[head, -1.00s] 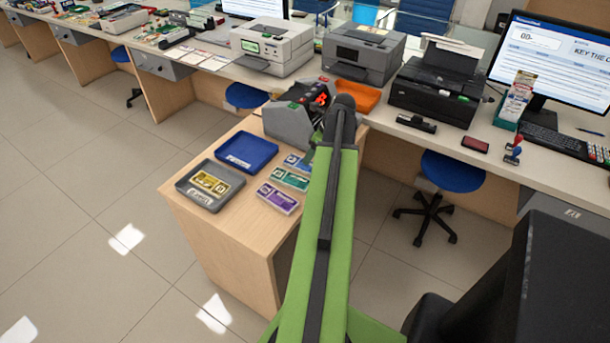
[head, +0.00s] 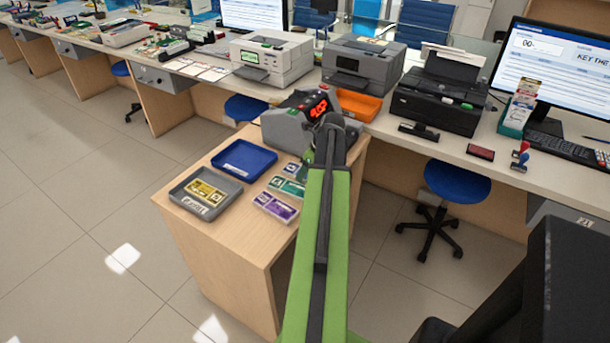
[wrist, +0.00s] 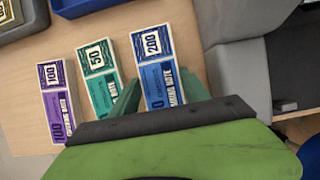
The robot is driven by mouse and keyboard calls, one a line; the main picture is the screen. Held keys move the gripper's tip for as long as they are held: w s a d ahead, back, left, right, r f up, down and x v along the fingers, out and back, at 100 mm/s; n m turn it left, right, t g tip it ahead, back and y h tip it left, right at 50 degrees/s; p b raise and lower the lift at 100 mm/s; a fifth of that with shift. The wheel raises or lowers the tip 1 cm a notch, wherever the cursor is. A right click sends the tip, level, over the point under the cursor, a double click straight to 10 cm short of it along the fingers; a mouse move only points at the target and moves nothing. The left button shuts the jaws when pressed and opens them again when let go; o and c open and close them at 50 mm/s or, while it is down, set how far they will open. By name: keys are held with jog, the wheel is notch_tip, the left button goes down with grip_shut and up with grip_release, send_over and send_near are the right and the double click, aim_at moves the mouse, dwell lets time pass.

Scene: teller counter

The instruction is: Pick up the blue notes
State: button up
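The blue notes (wrist: 158,72), a banded bundle marked 200, lie flat on the wooden side table, rightmost of three bundles in the wrist view. In the head view only a small part of the blue notes (head: 291,170) shows beside my arm. My gripper (wrist: 158,78) is open and empty, with one green finger on each side of the lower part of the blue bundle. The left finger lies between the blue and green bundles. I cannot tell how far the fingertips are above the table. In the head view my arm hides the gripper.
Green notes (wrist: 98,75) and purple notes (wrist: 57,100) lie close on the left. A grey counting machine (head: 287,130) stands behind the bundles. A blue tray (head: 244,158) and a grey tray (head: 205,191) holding yellow notes (head: 207,190) sit further left.

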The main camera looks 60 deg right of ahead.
jog(key=c, duration=0.8)
jog(key=shift+o, duration=0.2)
notch_tip(320, 180, up, 10)
jog(key=p, duration=1)
jog(key=shift+r, duration=0.2)
